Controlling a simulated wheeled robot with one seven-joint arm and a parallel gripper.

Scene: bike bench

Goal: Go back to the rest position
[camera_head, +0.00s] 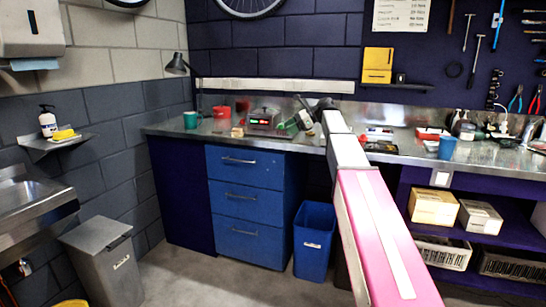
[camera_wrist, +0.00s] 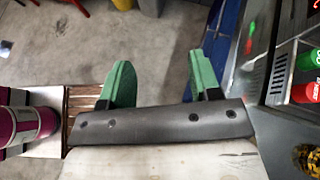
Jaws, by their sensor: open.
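My gripper (camera_wrist: 161,78) shows in the wrist view with two green fingers spread wide apart. It is open, and nothing is between the fingers, only grey floor beyond them. In the head view my arm stretches forward from the lower right to the workbench (camera_head: 222,134).
Blue drawers (camera_head: 245,206) stand under the bench, beside a blue bin (camera_head: 313,240). A teal cup (camera_head: 190,119) and a red container (camera_head: 221,111) stand on the bench. A grey bin (camera_head: 106,266) stands at left. Boxes (camera_head: 434,207) fill the right shelf. Open floor lies in front.

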